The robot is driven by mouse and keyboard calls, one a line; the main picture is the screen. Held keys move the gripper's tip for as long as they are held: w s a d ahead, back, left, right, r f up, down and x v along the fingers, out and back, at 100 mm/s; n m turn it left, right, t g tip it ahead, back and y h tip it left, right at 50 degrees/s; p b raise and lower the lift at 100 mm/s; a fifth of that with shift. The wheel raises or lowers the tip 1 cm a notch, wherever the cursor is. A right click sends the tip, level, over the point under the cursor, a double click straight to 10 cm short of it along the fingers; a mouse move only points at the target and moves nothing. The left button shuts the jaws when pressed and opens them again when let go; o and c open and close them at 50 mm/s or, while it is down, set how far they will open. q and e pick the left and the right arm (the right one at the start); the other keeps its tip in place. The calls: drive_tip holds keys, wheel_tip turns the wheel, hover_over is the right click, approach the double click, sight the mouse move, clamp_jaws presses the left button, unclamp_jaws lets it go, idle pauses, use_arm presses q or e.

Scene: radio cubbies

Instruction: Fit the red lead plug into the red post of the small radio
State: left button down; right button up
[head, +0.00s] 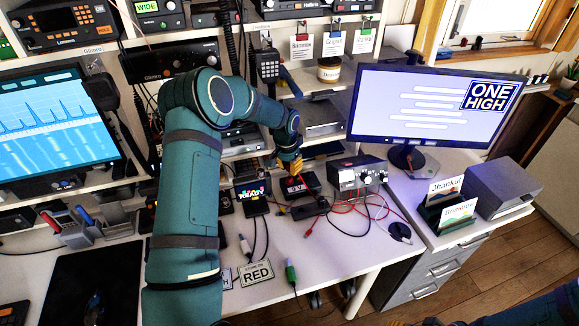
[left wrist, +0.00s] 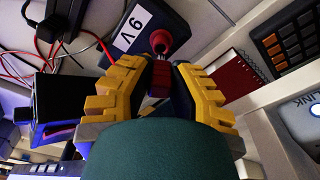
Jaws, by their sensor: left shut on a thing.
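My left gripper (head: 291,168) reaches over the bench to a small dark box (head: 302,186). In the left wrist view its yellow fingers (left wrist: 160,80) are shut on a narrow red piece, which I take as the red lead plug (left wrist: 161,70). Just beyond the fingertips is a round red knob-like end (left wrist: 160,41), apparently the red post, on a dark box with a "9 V" label (left wrist: 128,32). Plug and post line up closely; I cannot tell whether they touch or are joined. The fingers hide most of the plug. My right gripper is not in view.
A meter unit (head: 358,172) with red and black leads (head: 345,208) stands to the right. A small "READY" screen box (head: 252,194) is to the left. A "RED" card (head: 256,273) lies in front. A monitor (head: 430,105) stands at right; shelves rise behind.

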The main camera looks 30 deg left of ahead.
sight(289, 164)
use_arm(q)
drive_tip(key=shift+f+b, duration=1)
drive_tip(key=shift+f, duration=0.45)
idle(0.6)
drive_tip(key=c, duration=0.9)
unclamp_jaws()
drive_tip(key=shift+r, duration=0.1)
drive_tip(key=r, duration=0.5)
drive_tip(key=s+r, duration=0.1)
drive_tip(key=r, duration=0.1)
drive_tip(key=shift+r, duration=0.15)
